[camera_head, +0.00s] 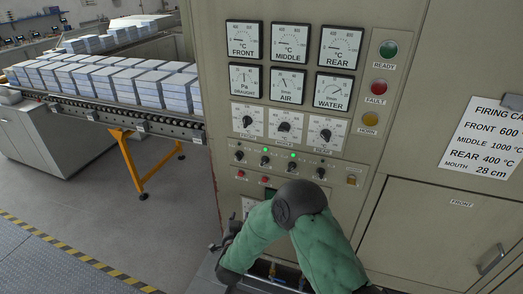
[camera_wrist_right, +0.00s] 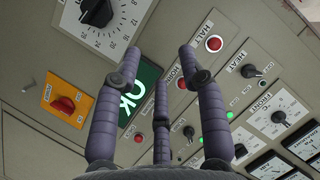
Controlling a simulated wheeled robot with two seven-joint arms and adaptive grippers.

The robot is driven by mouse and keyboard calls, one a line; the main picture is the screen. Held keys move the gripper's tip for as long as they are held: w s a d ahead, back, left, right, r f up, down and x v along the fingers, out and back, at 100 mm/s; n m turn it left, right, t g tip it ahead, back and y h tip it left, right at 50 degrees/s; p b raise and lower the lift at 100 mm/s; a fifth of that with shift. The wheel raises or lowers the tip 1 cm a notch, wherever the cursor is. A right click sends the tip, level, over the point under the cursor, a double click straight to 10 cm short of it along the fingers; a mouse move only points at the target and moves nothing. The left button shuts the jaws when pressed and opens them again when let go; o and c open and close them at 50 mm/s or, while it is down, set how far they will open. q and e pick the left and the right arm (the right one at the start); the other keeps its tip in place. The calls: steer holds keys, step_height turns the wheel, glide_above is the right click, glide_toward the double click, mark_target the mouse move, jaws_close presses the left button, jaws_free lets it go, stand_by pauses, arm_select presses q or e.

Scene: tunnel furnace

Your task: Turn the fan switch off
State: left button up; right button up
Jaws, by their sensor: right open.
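A row of small black rotary switches (camera_head: 265,160) sits on the control panel, below the large dials, with two lit green lamps (camera_head: 293,155) above it. Their labels are too small to read in the head view, so I cannot tell which is the fan switch. In the right wrist view, one black switch (camera_wrist_right: 250,71) is labelled HEAT and another (camera_wrist_right: 188,132) shows beside a finger; no fan label is readable. My right gripper (camera_head: 228,232) is low at the panel's left edge. In the wrist view its fingers (camera_wrist_right: 160,70) are spread and empty, facing the panel. My left gripper is out of view.
Red buttons (camera_wrist_right: 213,43), a green OK display (camera_wrist_right: 146,88), a red switch on a yellow plate (camera_wrist_right: 63,104) and a large dial knob (camera_wrist_right: 97,10) surround the fingers. A conveyor with stacked blocks (camera_head: 117,83) stands left. Open floor (camera_head: 60,200) lies below it.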

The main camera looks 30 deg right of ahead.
mark_target(264, 162)
steer(key=s+d+r+m+h+p, duration=0.1)
steer(key=d+r+m+h+p, duration=0.15)
steer(key=r, duration=0.55)
steer(key=s+d+r+m+h+p, duration=0.1)
steer(key=d+r+m+h+p, duration=0.15)
steer(key=r, duration=0.55)
arm_select(q)
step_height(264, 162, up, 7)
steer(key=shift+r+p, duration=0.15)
steer(key=shift+p, duration=0.15)
arm_select(e)
steer(key=shift+g+h, duration=0.4)
steer(key=x, duration=1)
steer(key=shift+w+a, duration=0.15)
steer(key=shift+w, duration=0.15)
steer(key=shift+c, duration=0.3)
jaws_close()
